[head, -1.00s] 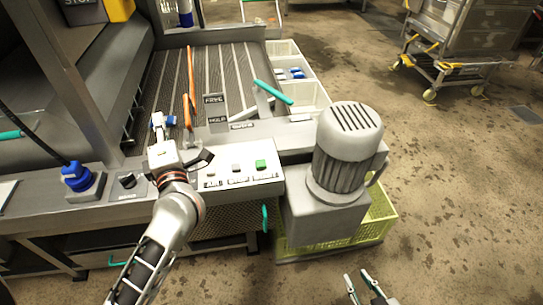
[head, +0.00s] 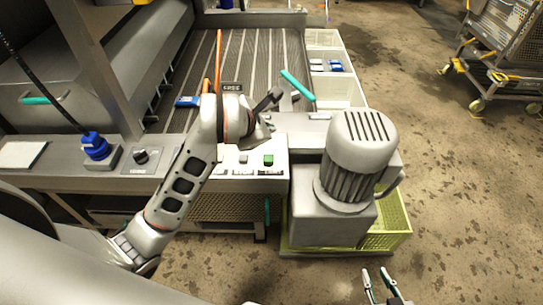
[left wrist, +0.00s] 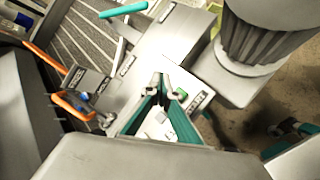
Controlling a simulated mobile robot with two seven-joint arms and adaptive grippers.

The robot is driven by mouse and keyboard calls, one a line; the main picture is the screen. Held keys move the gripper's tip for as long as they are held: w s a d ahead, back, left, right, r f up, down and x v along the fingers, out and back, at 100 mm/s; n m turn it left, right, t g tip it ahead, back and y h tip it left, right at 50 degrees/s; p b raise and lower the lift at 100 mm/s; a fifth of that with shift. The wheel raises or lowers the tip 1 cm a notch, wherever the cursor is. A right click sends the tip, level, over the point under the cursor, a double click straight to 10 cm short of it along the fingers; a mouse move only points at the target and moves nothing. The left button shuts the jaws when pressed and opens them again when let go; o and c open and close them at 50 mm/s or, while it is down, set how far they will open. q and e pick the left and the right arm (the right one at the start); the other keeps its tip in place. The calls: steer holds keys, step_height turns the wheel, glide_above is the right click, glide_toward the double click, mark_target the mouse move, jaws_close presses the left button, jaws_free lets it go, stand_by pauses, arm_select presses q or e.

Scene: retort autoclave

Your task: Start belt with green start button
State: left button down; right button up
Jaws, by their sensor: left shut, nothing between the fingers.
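The green start button (head: 268,160) is on the right part of the white control panel (head: 262,170), at the front end of the belt (head: 259,60). In the left wrist view the green button (left wrist: 182,95) shows just right of my fingertips. My left gripper (head: 274,96) is above and behind the panel in the head view, and its arm hides the panel's left part. In the left wrist view its teal fingers (left wrist: 160,82) meet at the tips with nothing between them. My right gripper (head: 377,275) is low at the bottom right, fingers apart and empty.
A grey motor (head: 358,150) stands right of the panel, above a yellow-green crate (head: 390,226). A pale button (head: 243,159) is left of the green one. A black knob (head: 142,157) and blue plug (head: 95,146) are further left. White bins (head: 338,92) line the belt's right side.

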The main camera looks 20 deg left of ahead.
arm_select(q)
steer(key=shift+f, duration=0.1)
steer(key=b, duration=0.7)
glide_above(268, 160)
step_height(268, 160, down, 8)
steer(key=shift+r, duration=0.15)
steer(key=shift+f, duration=0.3)
steer(key=shift+f+b, duration=0.2)
steer(key=shift+b, duration=0.1)
stand_by(0.5)
